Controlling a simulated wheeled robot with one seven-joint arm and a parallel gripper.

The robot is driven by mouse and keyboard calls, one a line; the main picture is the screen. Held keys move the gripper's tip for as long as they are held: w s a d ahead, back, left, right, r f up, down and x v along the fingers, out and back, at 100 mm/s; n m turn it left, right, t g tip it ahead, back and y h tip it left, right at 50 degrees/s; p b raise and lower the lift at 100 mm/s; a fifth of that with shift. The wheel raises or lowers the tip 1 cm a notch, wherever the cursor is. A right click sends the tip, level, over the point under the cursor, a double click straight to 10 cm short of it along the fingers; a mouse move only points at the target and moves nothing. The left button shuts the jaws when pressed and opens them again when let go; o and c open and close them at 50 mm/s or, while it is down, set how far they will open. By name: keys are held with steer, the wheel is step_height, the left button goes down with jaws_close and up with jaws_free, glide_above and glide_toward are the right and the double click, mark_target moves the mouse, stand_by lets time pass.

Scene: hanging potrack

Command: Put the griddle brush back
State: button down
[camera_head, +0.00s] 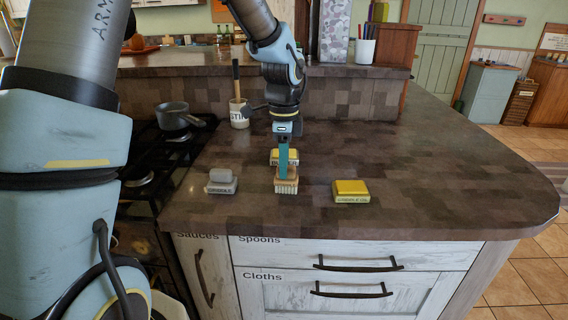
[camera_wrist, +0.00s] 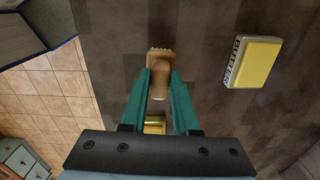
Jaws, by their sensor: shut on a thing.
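The griddle brush (camera_head: 287,185) is a small tan wooden block with pale bristles and a rounded wooden handle. My gripper (camera_head: 287,176) is shut on it over the dark counter, with bristles facing the front. I cannot tell whether the bristles touch the counter. In the wrist view the brush (camera_wrist: 160,56) lies between the two teal fingers of my gripper (camera_wrist: 160,80), around its handle. A grey labelled block (camera_head: 221,182) sits left of the brush. A yellow-topped labelled block (camera_head: 284,155) is just behind it, partly hidden by my gripper.
Another yellow-topped block (camera_head: 351,190) sits to the right; a yellow labelled block also shows in the wrist view (camera_wrist: 258,63). A white lettered crock (camera_head: 239,113) stands behind on the left. A pan (camera_head: 174,116) is on the stove. The counter's right side (camera_head: 455,170) is clear.

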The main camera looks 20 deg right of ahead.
steer(key=c, duration=0.6)
jaws_free()
step_height(320, 180, up, 11)
steer(key=b, duration=0.2)
steer(key=s+a+f+n, duration=0.1)
steer(key=a+f+n, duration=0.2)
steer(key=a+n, duration=0.4)
steer(key=s+a+f+n+t, duration=0.1)
steer(key=a+f+n, duration=0.3)
steer(key=a+n, duration=0.4)
steer(key=s+a+f+n, duration=0.2)
steer(key=a+f+n, duration=0.2)
steer(key=a, duration=1.1)
steer(key=shift+f+n+t, duration=0.1)
steer(key=shift+n+t, duration=0.2)
steer(key=shift+n, duration=1.4)
